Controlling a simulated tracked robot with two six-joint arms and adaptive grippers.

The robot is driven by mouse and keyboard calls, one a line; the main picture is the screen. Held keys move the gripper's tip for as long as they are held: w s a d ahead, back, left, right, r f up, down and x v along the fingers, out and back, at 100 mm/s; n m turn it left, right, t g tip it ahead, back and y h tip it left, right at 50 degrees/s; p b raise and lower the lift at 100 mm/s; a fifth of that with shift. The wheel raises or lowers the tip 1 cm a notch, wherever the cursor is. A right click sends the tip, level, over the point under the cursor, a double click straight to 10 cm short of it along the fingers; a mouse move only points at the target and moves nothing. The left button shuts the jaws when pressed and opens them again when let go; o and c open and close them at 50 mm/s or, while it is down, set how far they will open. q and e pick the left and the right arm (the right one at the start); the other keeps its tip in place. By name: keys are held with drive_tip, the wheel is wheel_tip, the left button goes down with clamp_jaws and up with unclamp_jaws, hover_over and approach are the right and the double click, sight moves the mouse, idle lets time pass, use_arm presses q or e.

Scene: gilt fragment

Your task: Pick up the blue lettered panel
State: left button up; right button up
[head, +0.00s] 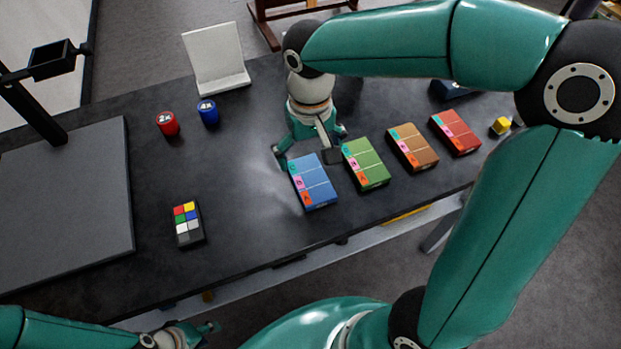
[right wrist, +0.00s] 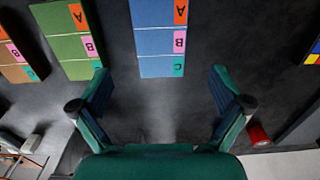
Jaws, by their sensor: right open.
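The blue lettered panel (head: 320,190) lies flat on the dark table, with teal, pink and orange tabs along one edge. In the right wrist view the blue panel (right wrist: 158,42) shows its A, B and C tabs, the C end nearest the gripper. My right gripper (head: 308,160) is open at the panel's far end. In the right wrist view its fingers (right wrist: 158,76) are spread wider than the panel, one toward each side, with nothing held. Whether they are at the panel's height is unclear. My left gripper (head: 205,329) is at the bottom left, partly visible, away from the panel.
A green panel (head: 366,165) lies close to the blue one's right, then brown (head: 413,146) and red (head: 455,132) panels. Red (head: 167,125) and blue (head: 208,113) cylinders, a white stand (head: 217,60) and a colour chart (head: 188,224) are left. Bare table lies left of the blue panel.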

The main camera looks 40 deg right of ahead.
sight(311, 179)
drive_tip(key=f, duration=0.7)
drive_tip(key=shift+s+a+f, duration=0.1)
drive_tip(key=shift+s, duration=0.15)
drive_tip(key=c, duration=1.2)
drive_tip(key=shift+c, duration=0.2)
drive_tip(key=shift+r, duration=0.2)
